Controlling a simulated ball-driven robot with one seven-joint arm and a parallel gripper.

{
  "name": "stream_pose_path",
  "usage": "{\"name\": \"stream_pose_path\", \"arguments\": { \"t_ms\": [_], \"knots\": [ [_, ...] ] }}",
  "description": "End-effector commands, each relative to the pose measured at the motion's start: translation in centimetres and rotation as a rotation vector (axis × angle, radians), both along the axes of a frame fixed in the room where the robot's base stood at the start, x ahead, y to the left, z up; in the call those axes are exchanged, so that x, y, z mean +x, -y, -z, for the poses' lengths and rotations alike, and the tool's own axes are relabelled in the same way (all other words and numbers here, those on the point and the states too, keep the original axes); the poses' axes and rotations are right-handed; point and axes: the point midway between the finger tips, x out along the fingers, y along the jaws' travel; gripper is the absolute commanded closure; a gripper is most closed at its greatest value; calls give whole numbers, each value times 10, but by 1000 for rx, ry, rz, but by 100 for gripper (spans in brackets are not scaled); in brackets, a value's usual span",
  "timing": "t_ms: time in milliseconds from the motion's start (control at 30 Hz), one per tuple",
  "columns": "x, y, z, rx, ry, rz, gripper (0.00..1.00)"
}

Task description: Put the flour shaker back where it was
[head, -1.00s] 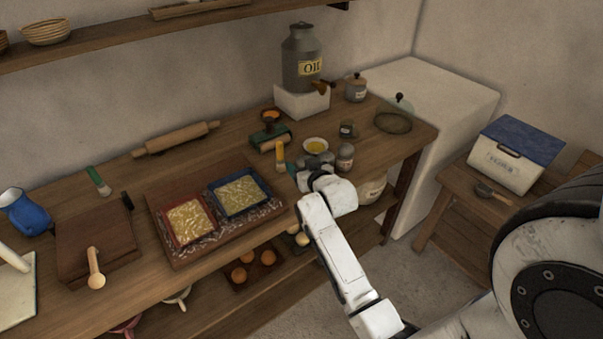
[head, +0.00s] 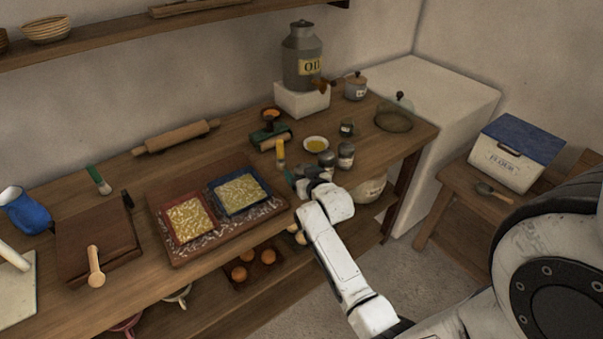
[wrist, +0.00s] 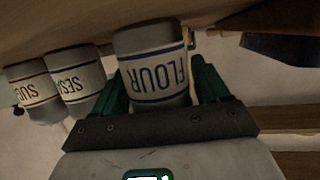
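The flour shaker (wrist: 152,75) is pale grey with blue bands and an upside-down FLOUR label in the wrist view. The green fingers of my gripper (wrist: 160,92) flank it closely on both sides and look shut on it. In the head view my gripper (head: 298,176) is at the front edge of the wooden worktable (head: 120,210); I cannot make out the flour shaker for sure there. The sesame shaker (wrist: 77,76) and the sugar shaker (wrist: 34,86) stand to its left in the wrist view. I cannot tell whether the flour shaker touches the table.
Small grey shakers (head: 346,155) and a bowl of oil (head: 316,144) are close behind my gripper. The oil can (head: 303,60) stands at the back on a white block.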

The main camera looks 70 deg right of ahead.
Motion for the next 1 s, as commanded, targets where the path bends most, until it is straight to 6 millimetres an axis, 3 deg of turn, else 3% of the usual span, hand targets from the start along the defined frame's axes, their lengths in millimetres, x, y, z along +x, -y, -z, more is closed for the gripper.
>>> {"name": "stream_pose_path", "arguments": {
  "t_ms": [133, 467, 1000],
  "knots": [
    [0, 0, 0, 0, 0, 0, 11],
    [0, 0, -6, 0, 0, 0, 11],
    [-65, -61, -30, 0, 0, -1, 11]
  ]
}}
